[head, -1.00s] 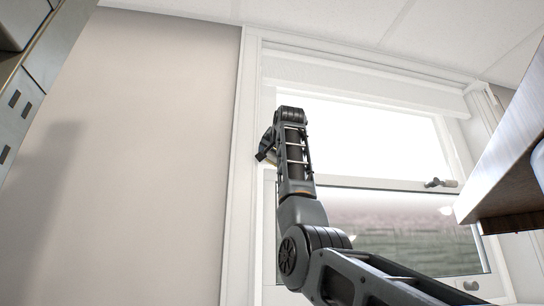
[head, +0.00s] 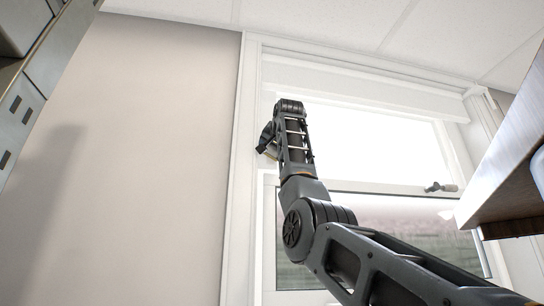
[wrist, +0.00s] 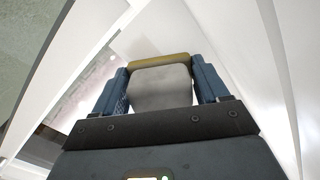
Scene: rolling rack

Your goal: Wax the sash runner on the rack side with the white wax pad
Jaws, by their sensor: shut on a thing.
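My gripper (wrist: 160,66) is shut on the white wax pad (wrist: 160,88). The pad looks pale grey with a yellow-tan far edge, between two blue fingers in the wrist view. In the head view my gripper (head: 265,140) is high at the left side of the window, partly behind my wrist, and the pad is not clear there. The sash runner (head: 268,225) appears as the white upright strip along the window's left jamb. My gripper overlaps this strip in the picture; I cannot tell whether the pad touches it.
The window sash (head: 370,187) has a latch (head: 440,187) at right. A wooden shelf (head: 505,160) juts in at the right. Grey metal drawers (head: 15,125) stand at the far left. The plain wall (head: 150,150) between drawers and window is clear.

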